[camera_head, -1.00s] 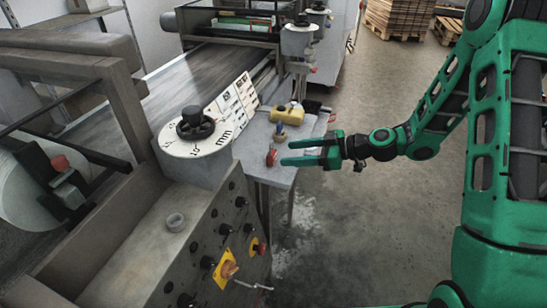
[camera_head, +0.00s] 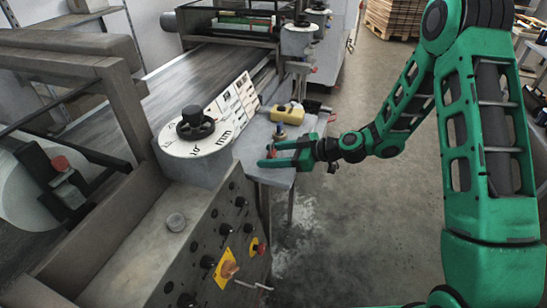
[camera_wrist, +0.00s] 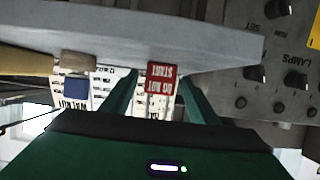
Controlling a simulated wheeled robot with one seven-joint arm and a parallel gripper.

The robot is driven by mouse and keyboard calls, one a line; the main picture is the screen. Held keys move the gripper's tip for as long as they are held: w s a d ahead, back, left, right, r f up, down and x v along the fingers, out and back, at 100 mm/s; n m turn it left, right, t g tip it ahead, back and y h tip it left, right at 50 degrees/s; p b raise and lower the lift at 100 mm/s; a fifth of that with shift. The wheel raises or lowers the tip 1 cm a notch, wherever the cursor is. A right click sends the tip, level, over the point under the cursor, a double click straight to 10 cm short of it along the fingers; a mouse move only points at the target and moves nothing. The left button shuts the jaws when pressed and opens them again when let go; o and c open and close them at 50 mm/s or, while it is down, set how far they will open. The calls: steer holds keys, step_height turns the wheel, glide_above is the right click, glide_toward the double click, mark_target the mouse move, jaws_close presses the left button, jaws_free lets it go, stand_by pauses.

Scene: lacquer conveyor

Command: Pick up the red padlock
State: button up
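The red padlock (camera_head: 271,152) stands on the small grey side table beside the conveyor machine, partly hidden by my fingers in the head view. In the wrist view the padlock (camera_wrist: 162,78) shows as a red block with white lettering, "DO NOT START", upside down. My gripper (camera_head: 268,154) is open, with its green fingers reaching left over the table. In the wrist view my gripper (camera_wrist: 160,95) has one finger on each side of the padlock, with gaps visible; I see no contact.
The grey side table (camera_head: 243,152) also holds a yellow object (camera_head: 291,114) and a small bluish item (camera_head: 280,131) behind my fingers. A tilted label sheet (camera_head: 232,104) stands at its left edge. The control panel (camera_head: 215,240) with knobs is nearby at front left.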

steer(key=c, duration=1.1)
steer(key=shift+c, duration=0.2)
steer(key=shift+r, duration=0.2)
steer(key=shift+r, duration=0.2)
step_height(320, 180, up, 3)
steer(key=shift+r, duration=0.15)
steer(key=s+a+r, duration=0.6)
steer(key=a+r, duration=0.1)
steer(key=a, duration=0.2)
steer(key=shift+a, duration=0.4)
